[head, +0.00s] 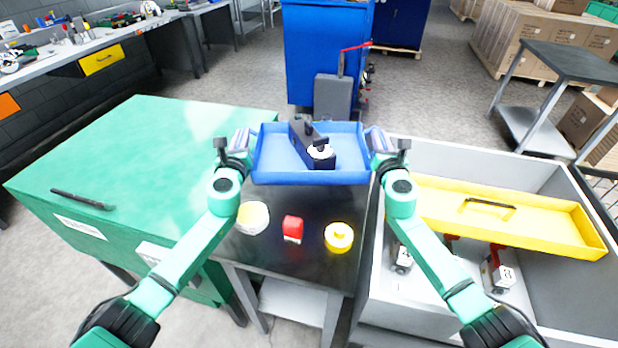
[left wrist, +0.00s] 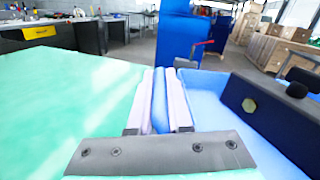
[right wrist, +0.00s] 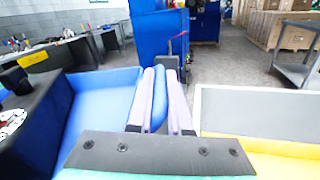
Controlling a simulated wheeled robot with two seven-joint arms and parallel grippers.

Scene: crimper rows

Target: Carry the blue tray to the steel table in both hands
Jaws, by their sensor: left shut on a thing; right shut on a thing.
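The blue tray (head: 270,165) is held level between my two grippers, over the back part of a small dark-topped table (head: 300,255). A dark crimper-like tool (head: 303,140) with a round pale dial lies in it. My left gripper (head: 243,143) is shut on the tray's left wall, which also shows between the fingers in the left wrist view (left wrist: 160,100). My right gripper (head: 376,143) is shut on the right wall, seen in the right wrist view (right wrist: 157,100). I cannot tell whether the tray's underside touches the table.
A white-yellow round item (head: 253,217), a red block (head: 292,229) and a yellow round item (head: 339,237) stand in front of the tray. A green cabinet (head: 130,160) is left; a grey bin with a yellow tray (head: 530,222) is right. A blue cabinet (head: 325,45) stands behind; a steel-legged table (head: 570,62) is far right.

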